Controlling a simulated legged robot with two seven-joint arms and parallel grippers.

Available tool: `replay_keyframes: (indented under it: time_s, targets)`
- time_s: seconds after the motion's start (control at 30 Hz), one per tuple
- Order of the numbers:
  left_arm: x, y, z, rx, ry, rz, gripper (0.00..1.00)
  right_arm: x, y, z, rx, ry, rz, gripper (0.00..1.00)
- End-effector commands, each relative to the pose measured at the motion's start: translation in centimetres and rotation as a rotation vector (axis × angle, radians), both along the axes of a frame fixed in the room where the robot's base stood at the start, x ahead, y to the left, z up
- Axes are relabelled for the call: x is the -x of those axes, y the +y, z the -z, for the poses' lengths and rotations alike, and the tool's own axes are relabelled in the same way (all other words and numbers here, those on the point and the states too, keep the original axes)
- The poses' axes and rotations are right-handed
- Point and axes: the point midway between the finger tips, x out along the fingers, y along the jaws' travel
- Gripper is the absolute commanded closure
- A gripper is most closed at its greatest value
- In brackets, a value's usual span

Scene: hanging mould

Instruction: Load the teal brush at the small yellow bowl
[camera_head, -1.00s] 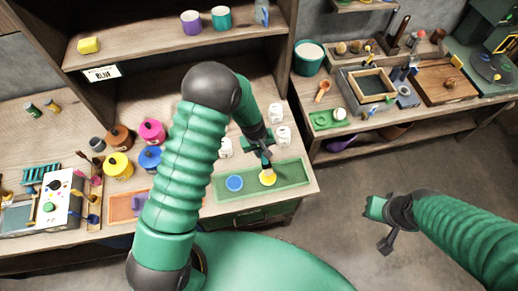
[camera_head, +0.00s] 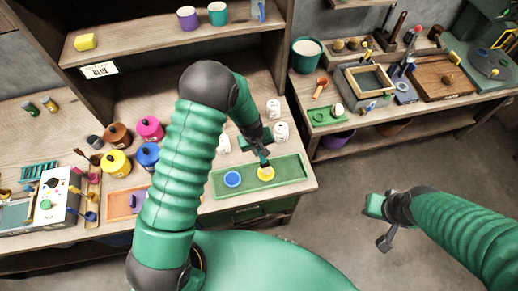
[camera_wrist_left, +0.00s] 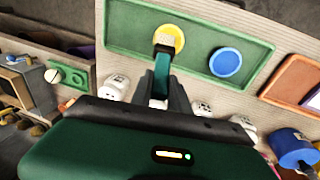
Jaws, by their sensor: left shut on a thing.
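The small yellow bowl (camera_head: 266,173) sits in the right part of a green tray (camera_head: 292,170) on the bench. My left gripper (camera_head: 262,150) is just above it, shut on the teal brush (camera_wrist_left: 162,75), which points down at the bowl. In the left wrist view the brush tip lies over the yellow bowl (camera_wrist_left: 172,38); whether it touches the contents is hard to tell. My right gripper (camera_head: 376,222) hangs over the floor at the right, away from the bench; its fingers appear apart and empty.
A small blue bowl (camera_head: 233,179) sits in the same tray, left of the yellow one. White jars (camera_head: 281,131) stand behind the tray. Yellow (camera_head: 116,163), pink and blue pots stand to the left. An orange tray (camera_head: 124,203) lies left of the green one.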

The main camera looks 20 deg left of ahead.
Motion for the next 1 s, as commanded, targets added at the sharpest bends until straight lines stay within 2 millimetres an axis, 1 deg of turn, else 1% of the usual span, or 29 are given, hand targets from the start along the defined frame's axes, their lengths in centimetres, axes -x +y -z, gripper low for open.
replay_keyframes:
  time_s: [0.5, 1.0]
  targets:
    - [-0.01, 0.13, 0.72, 0.000, 0.000, -0.001, 1.00, 0.00, 0.00, 0.56, 0.000, 0.000, 0.000, 1.00]
    - [-0.03, 0.12, 0.81, 0.001, 0.001, -0.001, 1.00, 0.01, 0.00, 0.63, 0.000, 0.000, 0.000, 1.00]
